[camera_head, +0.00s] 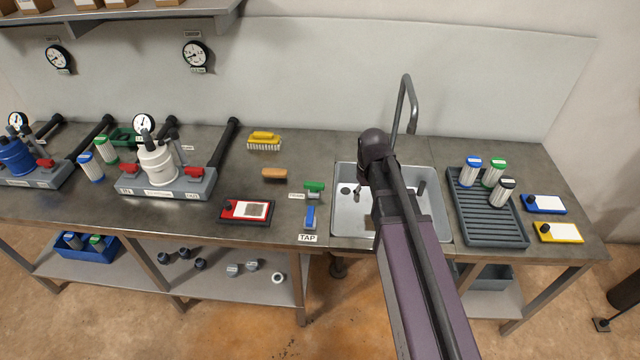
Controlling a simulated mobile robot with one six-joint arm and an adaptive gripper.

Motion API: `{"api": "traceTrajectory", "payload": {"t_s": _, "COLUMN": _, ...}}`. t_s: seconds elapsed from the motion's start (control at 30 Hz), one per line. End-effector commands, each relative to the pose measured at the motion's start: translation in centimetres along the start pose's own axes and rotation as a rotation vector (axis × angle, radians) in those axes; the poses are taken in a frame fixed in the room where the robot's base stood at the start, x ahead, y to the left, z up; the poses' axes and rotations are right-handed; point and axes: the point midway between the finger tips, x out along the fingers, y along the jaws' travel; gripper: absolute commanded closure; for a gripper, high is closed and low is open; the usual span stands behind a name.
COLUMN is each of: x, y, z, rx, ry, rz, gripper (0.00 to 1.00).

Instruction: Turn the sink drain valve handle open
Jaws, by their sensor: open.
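A small valve with a green handle (314,187) is on the bench left of the sink (340,215), with a small label beside it too small to read. A valve with a blue handle (310,216) is just in front of it, by a label reading TAP (307,238). I cannot tell for sure which handle is the drain's; the blue one is nearest the TAP label. My arm reaches up from the bottom over the sink and hides much of the basin.
A grey curved faucet (409,100) rises behind the sink. A dark ribbed tray (485,225) with several filter cartridges stands to the right.

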Motion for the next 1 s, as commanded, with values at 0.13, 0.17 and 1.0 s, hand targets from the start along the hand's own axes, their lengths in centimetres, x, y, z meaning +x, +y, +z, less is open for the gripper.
{"api": "traceTrajectory", "payload": {"t_s": 0.13, "x": -0.9, "y": -1.4, "z": -5.9, "rx": -0.251, "ry": 0.0, "rz": 0.0, "gripper": 0.36}}
{"api": "traceTrajectory", "payload": {"t_s": 0.17, "x": -1.1, "y": -1.8, "z": -6.9, "rx": -0.302, "ry": 0.0, "rz": 0.0, "gripper": 0.36}}
{"api": "traceTrajectory", "payload": {"t_s": 1.0, "x": -2.8, "y": -8.4, "z": -19.9, "rx": -1.047, "ry": 0.001, "rz": 0.0, "gripper": 0.36}}
